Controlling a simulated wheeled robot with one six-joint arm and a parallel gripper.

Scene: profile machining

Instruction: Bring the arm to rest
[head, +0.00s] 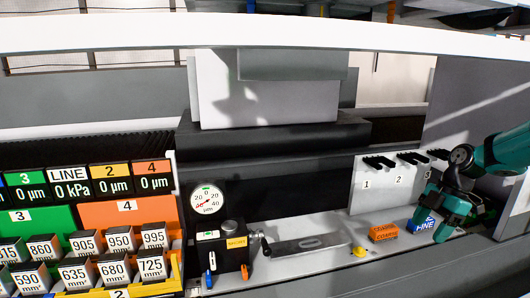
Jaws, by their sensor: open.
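My gripper (447,222) is at the right of the head view, at the end of my teal and black arm, low over the grey bench (300,258). Its jaws point down and partly hide each other, and I see nothing held between them. A blue block marked FINE (421,222) stands just left of the jaws, partly overlapped by them. I cannot tell whether they touch it.
An orange block marked COARSE (383,232) and a yellow knob (358,251) lie left of the gripper. A numbered rack (385,196) with black hooks stands behind. A dial gauge (207,200) on a black block and a tray of numbered blocks (170,270) are left.

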